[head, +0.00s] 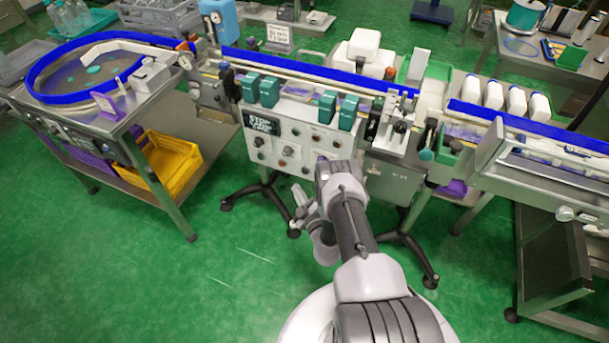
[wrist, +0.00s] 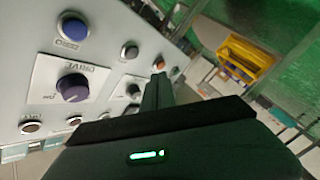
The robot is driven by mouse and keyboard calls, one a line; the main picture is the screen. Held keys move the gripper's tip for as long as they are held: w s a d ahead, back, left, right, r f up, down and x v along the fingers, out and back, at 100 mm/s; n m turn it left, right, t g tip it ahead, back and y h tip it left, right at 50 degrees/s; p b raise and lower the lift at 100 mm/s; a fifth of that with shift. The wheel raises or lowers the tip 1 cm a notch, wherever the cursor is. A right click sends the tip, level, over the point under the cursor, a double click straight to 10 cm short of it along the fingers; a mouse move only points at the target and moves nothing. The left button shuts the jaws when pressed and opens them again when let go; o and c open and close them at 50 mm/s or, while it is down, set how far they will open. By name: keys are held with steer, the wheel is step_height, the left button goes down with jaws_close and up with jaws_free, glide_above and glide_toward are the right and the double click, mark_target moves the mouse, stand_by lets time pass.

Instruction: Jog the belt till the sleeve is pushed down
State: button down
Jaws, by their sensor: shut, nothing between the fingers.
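A grey control panel (head: 262,153) hangs on the front of the conveyor (head: 310,72). My gripper (head: 322,162) is at the panel's lower right. In the wrist view its fingers (wrist: 158,80) are shut and empty, with the tips near a small orange-lit button (wrist: 158,63); I cannot tell whether they touch it. The panel shows a blue button (wrist: 72,26) and a purple knob (wrist: 73,88) on a plate marked DRIVE. A black knob (wrist: 133,90) is partly beside the fingers. I cannot make out the sleeve or how far down it sits.
Green boxes (head: 268,92) stand along the conveyor's front. White bottles (head: 493,94) stand at the right. A round blue-rimmed table (head: 75,85) is at the left, with a yellow crate (head: 170,165) on its lower shelf. Green floor (head: 230,280) is open in front.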

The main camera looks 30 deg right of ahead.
mark_target(305, 172)
steer(key=shift+w+d+b, duration=0.65)
steer(key=shift+d, duration=0.2)
steer(key=shift+w+d+b, duration=0.65)
steer(key=shift+d, duration=0.15)
steer(key=shift+d, duration=0.15)
stand_by(0.7)
steer(key=shift+w+d+b, duration=0.2)
steer(key=shift+w+b, duration=0.05)
steer(key=shift+b, duration=0.3)
